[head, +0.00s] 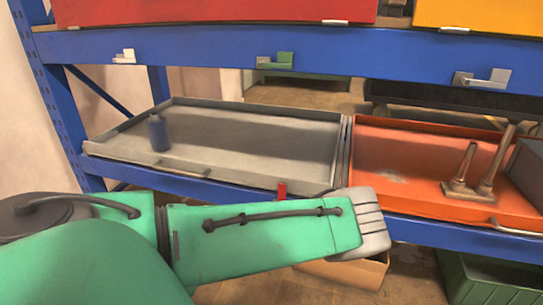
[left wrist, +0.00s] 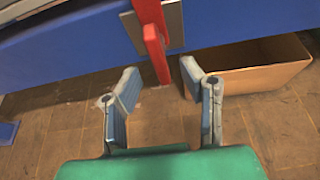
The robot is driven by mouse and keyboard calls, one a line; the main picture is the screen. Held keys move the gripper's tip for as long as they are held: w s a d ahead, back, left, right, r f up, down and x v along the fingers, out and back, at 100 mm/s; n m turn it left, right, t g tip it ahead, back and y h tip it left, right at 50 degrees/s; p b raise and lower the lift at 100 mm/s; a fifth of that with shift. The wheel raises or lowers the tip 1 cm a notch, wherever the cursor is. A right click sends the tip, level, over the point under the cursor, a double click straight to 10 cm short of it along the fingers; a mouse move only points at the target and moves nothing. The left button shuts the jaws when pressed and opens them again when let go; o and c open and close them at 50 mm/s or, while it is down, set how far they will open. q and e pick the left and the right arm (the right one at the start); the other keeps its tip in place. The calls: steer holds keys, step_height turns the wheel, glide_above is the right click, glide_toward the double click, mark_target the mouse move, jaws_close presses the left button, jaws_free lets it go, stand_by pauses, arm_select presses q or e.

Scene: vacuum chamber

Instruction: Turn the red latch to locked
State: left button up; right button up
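The red latch (left wrist: 155,40) shows in the left wrist view on a grey plate (left wrist: 174,22) fixed to the blue shelf beam. Its long bar runs nearly straight up and down, and its upper end is cut off by the frame. In the head view only a small red piece of the latch (head: 282,190) shows above my green left arm. My left gripper (left wrist: 160,72) is open, one finger on each side of the latch's lower end, with gaps on both sides. Whether the fingers reach its depth I cannot tell. My right gripper is not in view.
A grey tray (head: 250,155) with a dark blue bottle (head: 158,133) sits on the shelf, beside an orange tray (head: 400,185). A cardboard box (left wrist: 255,75) stands below.

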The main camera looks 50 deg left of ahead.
arm_select(q)
steer(key=v, duration=0.8)
steer(key=shift+d, duration=0.15)
steer(key=shift+s, duration=0.1)
steer(key=s+d+f+n+g, duration=0.2)
steer(key=s+f+n+g, duration=0.2)
steer(key=s+n, duration=0.5)
steer(key=s+d+n+g+h, duration=0.35)
steer(key=s+d+n, duration=0.35)
steer(key=d+n, duration=0.3)
steer(key=s+d+n+g+h, duration=0.35)
steer(key=s+d+n, duration=0.25)
steer(key=d+n, duration=0.4)
step_height(320, 180, up, 13)
steer(key=p, duration=1.3)
steer(key=shift+r, duration=0.2)
steer(key=shift+d, duration=0.1)
